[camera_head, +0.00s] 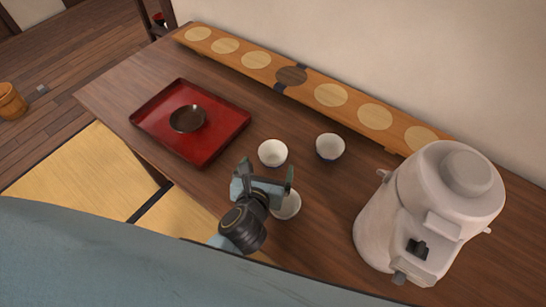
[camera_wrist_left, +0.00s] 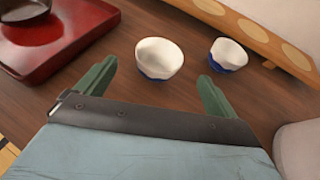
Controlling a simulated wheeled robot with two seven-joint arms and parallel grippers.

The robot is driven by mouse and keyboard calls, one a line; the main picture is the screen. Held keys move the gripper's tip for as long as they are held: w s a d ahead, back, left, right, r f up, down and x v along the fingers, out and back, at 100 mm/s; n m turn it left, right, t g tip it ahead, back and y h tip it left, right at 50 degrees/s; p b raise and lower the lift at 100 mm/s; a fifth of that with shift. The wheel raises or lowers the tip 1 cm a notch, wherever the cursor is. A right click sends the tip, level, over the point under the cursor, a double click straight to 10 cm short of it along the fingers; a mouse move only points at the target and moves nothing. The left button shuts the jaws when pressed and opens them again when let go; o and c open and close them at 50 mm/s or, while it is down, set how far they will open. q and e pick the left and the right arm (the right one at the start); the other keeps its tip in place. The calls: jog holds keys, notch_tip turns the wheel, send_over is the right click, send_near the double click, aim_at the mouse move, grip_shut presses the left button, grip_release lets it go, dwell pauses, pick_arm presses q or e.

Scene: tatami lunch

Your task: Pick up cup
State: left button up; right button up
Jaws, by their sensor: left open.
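Three small white cups stand on the dark wooden table. One cup (camera_head: 272,153) is just beyond my left gripper (camera_head: 266,174) in the head view. A second cup (camera_head: 330,147) with a blue outside is further right. A third cup (camera_head: 287,206) is partly hidden behind the gripper. In the left wrist view, the nearest cup (camera_wrist_left: 160,58), white with a blue base, stands ahead between the spread green fingers (camera_wrist_left: 158,72), and another cup (camera_wrist_left: 229,54) is to its right. My left gripper is open and empty. My right gripper is not in view.
A red tray (camera_head: 222,143) holding a dark bowl (camera_head: 187,119) lies at left. A pale dispenser (camera_head: 385,225) stands at right. A long wooden board (camera_head: 306,76) with round inlays runs along the wall. Bare table lies between tray and cups.

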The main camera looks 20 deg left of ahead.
aim_at(276, 145)
pick_arm(q)
jog(key=x, duration=0.2)
jog(key=shift+w+f, duration=0.1)
jog(key=shift+w, duration=0.2)
jog(key=b+x, duration=0.1)
jog(key=x, duration=0.4)
jog(key=shift+w+f+b, duration=0.15)
jog(key=shift+w+b, duration=0.15)
jog(key=shift+w, duration=0.1)
jog(key=c, duration=1.1)
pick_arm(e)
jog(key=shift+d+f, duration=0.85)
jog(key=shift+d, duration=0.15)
